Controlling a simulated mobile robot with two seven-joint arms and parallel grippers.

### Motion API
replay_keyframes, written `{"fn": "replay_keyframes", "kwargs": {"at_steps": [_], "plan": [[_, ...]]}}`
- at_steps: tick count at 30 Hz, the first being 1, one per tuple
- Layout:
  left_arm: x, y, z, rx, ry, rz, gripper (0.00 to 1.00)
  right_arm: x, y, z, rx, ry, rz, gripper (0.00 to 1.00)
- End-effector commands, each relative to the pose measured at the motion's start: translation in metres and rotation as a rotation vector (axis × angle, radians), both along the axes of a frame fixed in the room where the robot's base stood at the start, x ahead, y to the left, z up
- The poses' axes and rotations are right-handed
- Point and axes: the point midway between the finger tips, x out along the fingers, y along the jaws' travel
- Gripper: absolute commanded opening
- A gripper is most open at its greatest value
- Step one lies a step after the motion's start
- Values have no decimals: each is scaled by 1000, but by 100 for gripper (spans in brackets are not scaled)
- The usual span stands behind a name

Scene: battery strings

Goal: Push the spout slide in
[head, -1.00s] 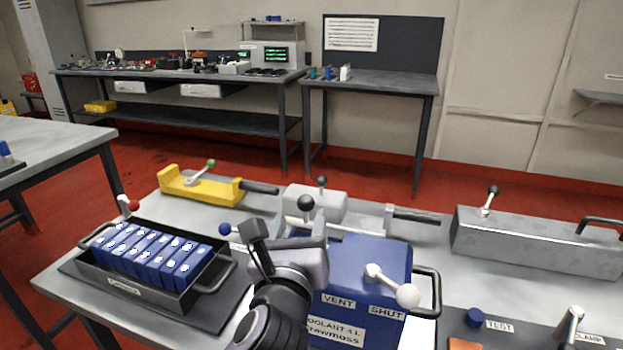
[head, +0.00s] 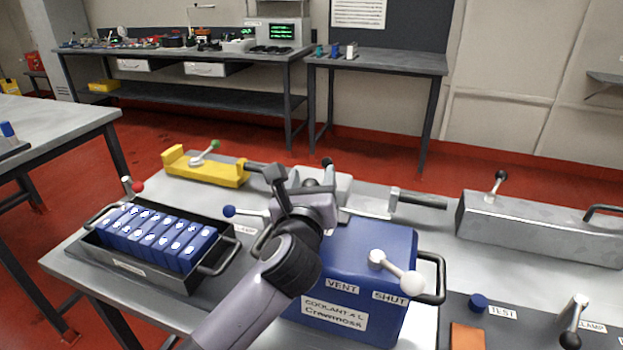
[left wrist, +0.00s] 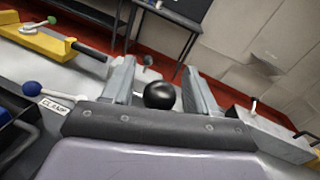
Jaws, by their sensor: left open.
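The blue coolant can (head: 362,262) stands on the front bench, labelled VENT and SHUT, with a white-knobbed lever (head: 395,272) on its top. A black ball knob (head: 311,184) shows at my left gripper, above the can's back left; I take it for the spout slide's knob, but its stem is hidden. My left gripper (head: 302,180) is open. In the left wrist view the black knob (left wrist: 160,95) sits between the two spread fingers (left wrist: 160,80), with gaps on both sides. Contact cannot be told. My right gripper is not in view.
A black tray of blue battery cells (head: 98,257) is left of my arm. A blue-knobbed clamp lever (head: 229,211) is close to the gripper.

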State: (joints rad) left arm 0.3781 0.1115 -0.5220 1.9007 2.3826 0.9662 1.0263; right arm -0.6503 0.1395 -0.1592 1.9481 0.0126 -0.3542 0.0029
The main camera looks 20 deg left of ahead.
Motion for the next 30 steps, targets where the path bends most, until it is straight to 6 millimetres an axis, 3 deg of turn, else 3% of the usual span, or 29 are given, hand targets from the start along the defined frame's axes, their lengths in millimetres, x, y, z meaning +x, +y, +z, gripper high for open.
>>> {"fn": "replay_keyframes", "kwargs": {"at_steps": [4, 9, 10, 15, 24, 30], "plan": [[0, 0, 0, 0, 0, 0, 58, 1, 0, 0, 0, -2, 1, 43], [0, 0, 0, 0, 0, 0, 3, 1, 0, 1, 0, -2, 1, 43], [0, 0, 0, 0, 0, 0, 0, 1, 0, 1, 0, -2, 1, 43], [0, -3, -1, -1, 1, -1, 0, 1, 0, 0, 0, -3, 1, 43], [-1, -40, -2, -4, 3, -3, 0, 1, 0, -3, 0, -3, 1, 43], [-2, -49, -1, 1, 3, -4, 0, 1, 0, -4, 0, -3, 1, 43]]}}
